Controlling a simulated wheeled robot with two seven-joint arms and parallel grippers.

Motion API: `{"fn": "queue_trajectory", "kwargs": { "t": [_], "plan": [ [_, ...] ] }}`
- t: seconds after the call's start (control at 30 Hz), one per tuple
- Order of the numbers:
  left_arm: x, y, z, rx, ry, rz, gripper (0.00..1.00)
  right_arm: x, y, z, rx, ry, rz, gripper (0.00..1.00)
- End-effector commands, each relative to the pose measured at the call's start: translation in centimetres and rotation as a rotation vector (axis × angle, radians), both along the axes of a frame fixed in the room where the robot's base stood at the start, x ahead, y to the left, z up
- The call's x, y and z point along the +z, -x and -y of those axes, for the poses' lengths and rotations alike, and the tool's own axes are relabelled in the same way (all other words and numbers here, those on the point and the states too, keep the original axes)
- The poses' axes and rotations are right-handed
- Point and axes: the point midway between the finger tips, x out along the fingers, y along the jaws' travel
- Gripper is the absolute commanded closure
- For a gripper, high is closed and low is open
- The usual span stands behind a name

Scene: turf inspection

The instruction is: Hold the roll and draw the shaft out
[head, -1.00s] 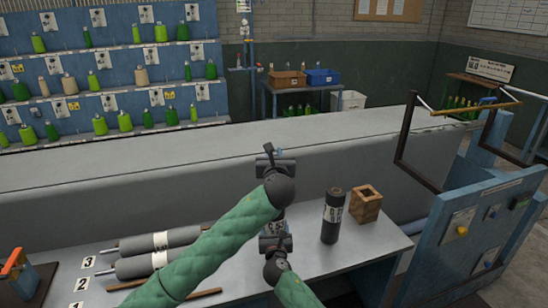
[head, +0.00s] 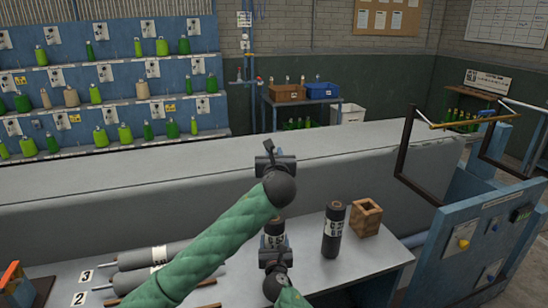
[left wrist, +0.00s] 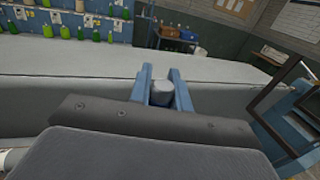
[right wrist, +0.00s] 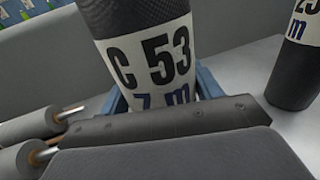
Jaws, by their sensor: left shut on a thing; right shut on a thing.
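A dark roll labelled C 53 (right wrist: 150,50) stands upright in my right gripper (right wrist: 160,100), whose jaws are shut on it. In the head view the roll (head: 274,229) shows just above my right gripper (head: 275,252), partly hidden by my left forearm. My left gripper (head: 275,160) is above it, shut on a grey round shaft end (left wrist: 161,94), seen between its blue fingers in the left wrist view. The rest of the shaft is hidden; I cannot tell how much is out of the roll.
Another dark roll (head: 333,229) stands upright right of my right gripper, beside an open wooden box (head: 366,216). Rolls with shafts (head: 150,257) lie at the bench's left. A long grey block (head: 120,173) runs behind; a blue panel (head: 480,235) stands at the right.

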Motion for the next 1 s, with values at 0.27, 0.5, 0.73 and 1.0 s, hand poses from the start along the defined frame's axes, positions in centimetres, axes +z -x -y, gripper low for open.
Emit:
{"fn": "queue_trajectory", "kwargs": {
  "t": [0.27, 0.5, 0.73, 1.0],
  "plan": [
    [1.4, 0.0, 0.0, 0.000, 0.000, 0.001, 1.00, -0.1, 0.0, 0.0, 0.000, 0.000, -0.001, 0.80],
    [2.6, 0.0, 0.0, 0.000, 0.000, 0.002, 1.00, -0.1, 0.0, 0.0, 0.000, 0.000, -0.001, 0.80],
    [3.7, 0.0, 0.0, 0.000, 0.001, 0.001, 1.00, -0.1, 0.0, 0.0, 0.000, 0.000, -0.001, 0.80],
    [5.0, 0.0, 0.0, 0.000, 0.000, 0.002, 1.00, -0.1, 0.0, 0.0, 0.000, 0.000, -0.001, 0.80]
  ]
}}
